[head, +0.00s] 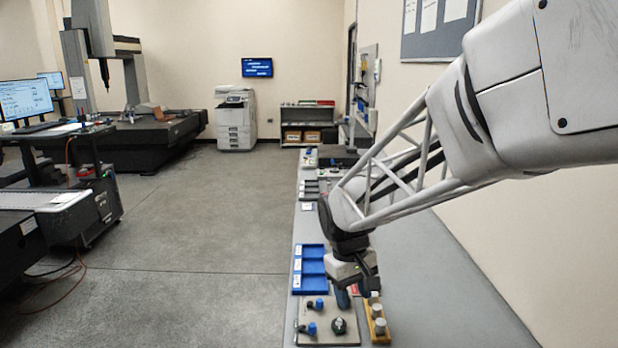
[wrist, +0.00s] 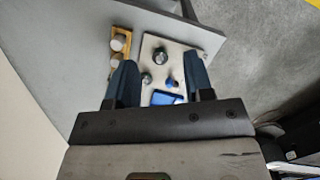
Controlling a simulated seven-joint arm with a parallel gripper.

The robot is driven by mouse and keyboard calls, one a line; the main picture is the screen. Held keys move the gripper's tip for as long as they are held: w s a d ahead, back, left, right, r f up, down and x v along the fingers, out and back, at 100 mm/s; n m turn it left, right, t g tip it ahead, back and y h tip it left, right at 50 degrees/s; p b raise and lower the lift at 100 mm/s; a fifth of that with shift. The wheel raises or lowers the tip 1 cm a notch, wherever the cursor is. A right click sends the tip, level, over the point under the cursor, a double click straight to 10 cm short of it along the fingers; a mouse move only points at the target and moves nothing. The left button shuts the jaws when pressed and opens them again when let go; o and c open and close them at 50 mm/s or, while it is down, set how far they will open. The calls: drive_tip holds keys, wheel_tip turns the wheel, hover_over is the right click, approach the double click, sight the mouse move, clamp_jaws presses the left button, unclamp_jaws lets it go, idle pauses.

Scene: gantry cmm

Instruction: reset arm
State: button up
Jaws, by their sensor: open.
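My gripper (head: 356,290) hangs over the near part of the long grey bench in the head view, above a pale board (head: 330,330). In the wrist view my gripper (wrist: 160,88) shows two dark blue fingers spread apart, with nothing held between them. Below the fingers lies the board (wrist: 172,55), bearing a dark round knob (wrist: 161,56) and small blue-topped pieces. The white and grey arm reaches in from the upper right of the head view. The gripper partly hides the bench just behind the board.
A blue compartment tray (head: 310,282) lies left of the gripper on the bench (head: 440,280). A yellow-brown holder (head: 386,334) with grey cylinders stands right of the board. More small items line the bench's far end. Bare bench lies to the right; open floor lies left.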

drive_tip(key=s+d+r+m+t, duration=0.1)
drive_tip(key=s+d, duration=0.2)
drive_tip(key=s, duration=0.4)
drive_tip(key=s+d+r+m+t+y, duration=0.1)
drive_tip(key=s+d+r+m, duration=0.1)
drive_tip(key=s, duration=0.5)
drive_tip(key=s+d+r+m+t, duration=0.1)
drive_tip(key=s+d+r+m, duration=0.1)
drive_tip(key=s+d, duration=0.2)
drive_tip(key=shift+s+d+r+t, duration=0.2)
drive_tip(key=shift+s+t, duration=0.2)
drive_tip(key=shift+s, duration=1.5)
